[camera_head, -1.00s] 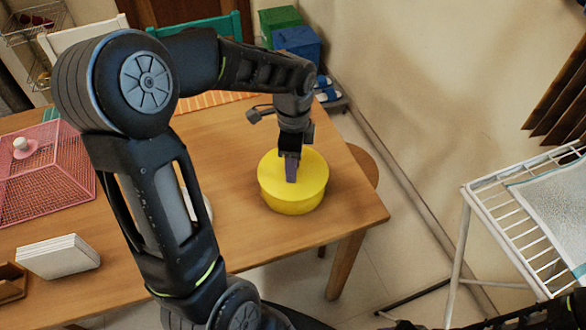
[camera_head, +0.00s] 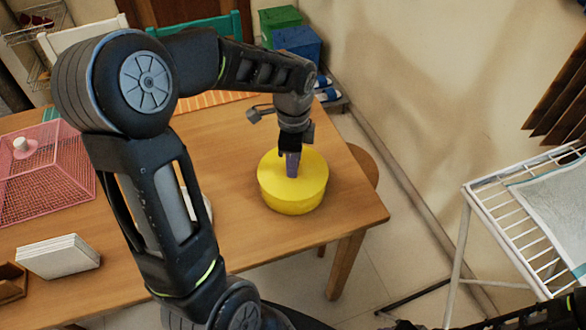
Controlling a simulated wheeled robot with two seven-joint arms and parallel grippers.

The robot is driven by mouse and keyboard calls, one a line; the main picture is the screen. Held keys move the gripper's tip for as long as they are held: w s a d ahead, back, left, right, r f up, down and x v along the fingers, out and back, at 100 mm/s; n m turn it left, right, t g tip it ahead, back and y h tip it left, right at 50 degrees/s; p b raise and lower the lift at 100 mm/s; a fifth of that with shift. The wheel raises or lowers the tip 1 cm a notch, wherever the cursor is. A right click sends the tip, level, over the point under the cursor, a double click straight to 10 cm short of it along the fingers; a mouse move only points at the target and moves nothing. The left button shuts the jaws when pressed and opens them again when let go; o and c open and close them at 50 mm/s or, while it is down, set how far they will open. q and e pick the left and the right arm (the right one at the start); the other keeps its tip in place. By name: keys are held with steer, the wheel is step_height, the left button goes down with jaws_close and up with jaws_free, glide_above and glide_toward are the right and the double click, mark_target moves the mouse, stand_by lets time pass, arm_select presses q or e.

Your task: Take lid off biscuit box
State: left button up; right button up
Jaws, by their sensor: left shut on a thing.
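The round yellow biscuit box (camera_head: 291,203) stands upright near the right end of the wooden table. Its flat yellow lid (camera_head: 312,170) sits on top, and I see no gap between lid and box. My left gripper (camera_head: 292,170) points down onto the middle of the lid from above. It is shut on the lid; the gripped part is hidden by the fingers. Part of my right arm shows in the bottom right corner, but its gripper is out of view.
A pink mesh cover (camera_head: 50,170), a white stack (camera_head: 58,257) and an orange striped mat (camera_head: 205,100) lie further left and back. A white drying rack (camera_head: 525,225) stands at right.

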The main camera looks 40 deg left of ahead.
arm_select(q)
steer(key=shift+r, duration=0.1)
jaws_close()
step_height(320, 180, up, 10)
steer(key=shift+f, duration=0.1)
stand_by(0.4)
arm_select(e)
steer(key=shift+r, duration=0.15)
stand_by(0.3)
